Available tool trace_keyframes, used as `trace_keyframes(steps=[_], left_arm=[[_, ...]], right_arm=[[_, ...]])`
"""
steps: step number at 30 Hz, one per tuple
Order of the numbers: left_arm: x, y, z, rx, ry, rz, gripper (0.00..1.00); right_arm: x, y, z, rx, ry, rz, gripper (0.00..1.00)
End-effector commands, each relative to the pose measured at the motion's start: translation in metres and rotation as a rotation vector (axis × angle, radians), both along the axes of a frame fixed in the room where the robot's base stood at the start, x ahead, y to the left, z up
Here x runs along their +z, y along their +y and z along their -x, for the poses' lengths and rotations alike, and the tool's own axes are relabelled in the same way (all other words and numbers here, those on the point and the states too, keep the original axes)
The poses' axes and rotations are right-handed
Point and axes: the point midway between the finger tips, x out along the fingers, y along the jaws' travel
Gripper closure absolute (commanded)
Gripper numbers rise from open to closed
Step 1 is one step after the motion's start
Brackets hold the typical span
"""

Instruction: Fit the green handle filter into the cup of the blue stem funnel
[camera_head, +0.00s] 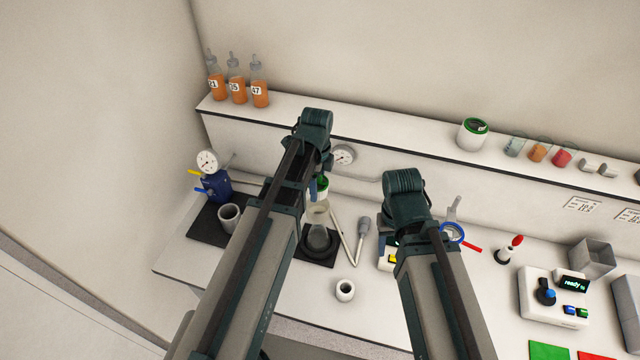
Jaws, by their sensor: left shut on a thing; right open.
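My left gripper (321,178) is shut at the mouth of a clear flask (318,232). A green piece (322,183) with a white part under it shows at its fingertips. It looks like the green handle filter, held between the fingers, though my arm covers part of it. A small bit of blue (312,189) shows beside it, perhaps the blue stem funnel in the flask neck. I cannot tell whether the filter is seated in the cup. My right gripper (388,228) is open, right of the flask; its fingertips are mostly hidden.
The flask stands on a dark mat (330,257). Tweezers (347,240), a grey-bulbed dropper (362,230) and a white cup (345,290) are near. A blue ring with a red handle (474,248) lies right of my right arm. A blue pump (215,187) and grey beaker (229,217) stand left.

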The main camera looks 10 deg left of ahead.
Motion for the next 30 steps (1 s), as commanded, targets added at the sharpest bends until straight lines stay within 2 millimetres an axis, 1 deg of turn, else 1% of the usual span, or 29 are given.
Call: trace_keyframes(steps=[5,11,17,29,30], left_arm=[[-0.001,0.0,0.0,0.0,0.0,0.0,0.79],[-0.007,0.0,0.0,0.0,0.0,0.0,0.79],[-0.019,0.0,0.0,0.0,0.0,0.0,0.79],[-0.05,0.0,0.0,0.0,0.0,0.0,0.79],[-0.047,0.0,0.0,0.0,0.0,0.0,0.79]], right_arm=[[-0.001,0.0,0.0,0.0,0.0,0.0,0.5],[-0.007,0.0,0.0,0.003,0.0,0.0,0.5],[-0.019,0.0,0.0,0.009,0.0,0.0,0.5],[-0.05,0.0,-0.001,0.029,0.0,0.001,0.5],[-0.047,-0.001,-0.001,0.029,0.0,0.001,0.5]])
